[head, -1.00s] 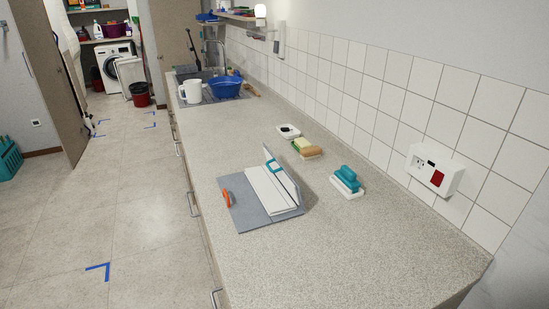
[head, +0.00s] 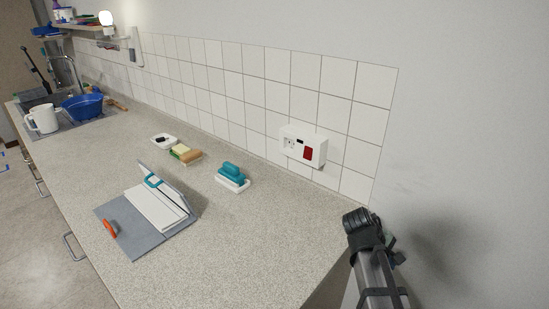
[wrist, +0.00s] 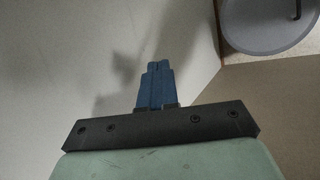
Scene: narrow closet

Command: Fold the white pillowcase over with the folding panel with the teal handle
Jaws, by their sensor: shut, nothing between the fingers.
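The grey folding board (head: 125,238) lies on the worktop, left of centre in the head view. The white pillowcase (head: 153,209) lies on it as a long flat strip. The folding panel with the teal handle (head: 153,181) stands raised and tilted along the board's far right side. An orange handle (head: 110,229) sits at the board's left edge. My gripper (wrist: 158,66) shows in the wrist view with its blue fingers shut and empty, in front of a pale wall. It is away from the board, which is not in the wrist view.
A teal brush on a white dish (head: 232,178), a sponge and brush (head: 186,154) and a small white dish (head: 164,141) stand behind the board. A wall socket box (head: 303,146) juts from the tiles. My arm is at the worktop's right end. The right front worktop is clear.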

